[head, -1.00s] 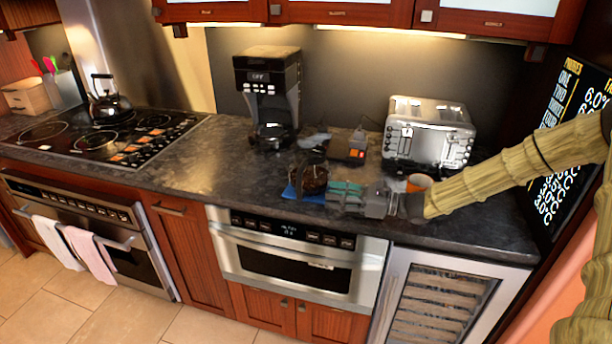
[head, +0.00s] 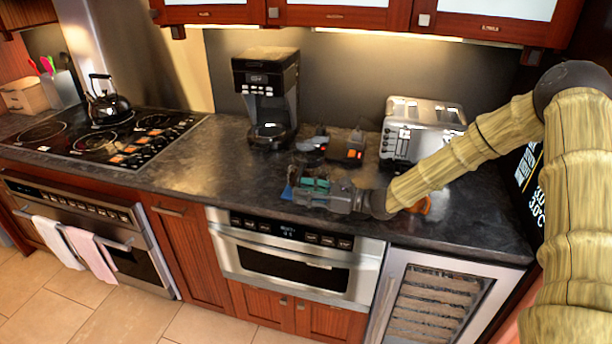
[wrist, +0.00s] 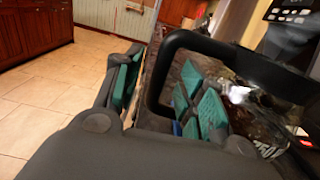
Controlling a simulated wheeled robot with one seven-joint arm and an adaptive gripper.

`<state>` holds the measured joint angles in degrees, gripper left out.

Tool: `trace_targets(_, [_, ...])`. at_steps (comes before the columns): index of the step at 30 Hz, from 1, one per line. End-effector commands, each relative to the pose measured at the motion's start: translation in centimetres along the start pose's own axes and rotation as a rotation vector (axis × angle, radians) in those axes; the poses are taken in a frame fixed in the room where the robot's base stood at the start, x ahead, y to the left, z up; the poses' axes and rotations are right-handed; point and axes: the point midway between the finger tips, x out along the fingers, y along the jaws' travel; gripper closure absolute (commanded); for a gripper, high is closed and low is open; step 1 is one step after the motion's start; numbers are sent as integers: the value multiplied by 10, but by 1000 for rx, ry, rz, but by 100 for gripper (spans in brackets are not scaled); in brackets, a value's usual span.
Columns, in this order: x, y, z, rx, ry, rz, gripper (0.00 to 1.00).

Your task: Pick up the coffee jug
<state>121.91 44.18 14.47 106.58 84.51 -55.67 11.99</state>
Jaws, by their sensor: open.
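My gripper (head: 302,184) is open just above the counter, in front of the coffee maker and to its right. In the wrist view (wrist: 160,95) its teal-padded fingers are apart. A black loop (wrist: 180,42), which looks like a handle, is close between and over the fingers. A dark glassy body with bright glints (wrist: 238,94) is beyond it. My gripper hides most of the dark thing in the head view, so I cannot tell whether they touch. A dark round carafe (head: 268,135) is in the black coffee maker (head: 266,85).
A steel toaster (head: 418,128) and a small dark device with orange (head: 350,147) stand behind my gripper. A blue patch (head: 289,191) shows at its tip. An orange thing (head: 424,206) is partly behind my arm. The hob (head: 110,138) with a kettle (head: 107,105) is left.

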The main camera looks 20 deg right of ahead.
Motion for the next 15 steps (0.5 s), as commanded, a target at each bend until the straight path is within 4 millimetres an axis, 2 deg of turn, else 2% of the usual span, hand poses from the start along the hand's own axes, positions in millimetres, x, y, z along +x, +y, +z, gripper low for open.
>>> trace_targets(6, [18,1,0,1,1,1,60])
trace_targets(15, [22,0,0,1,0,-1,60])
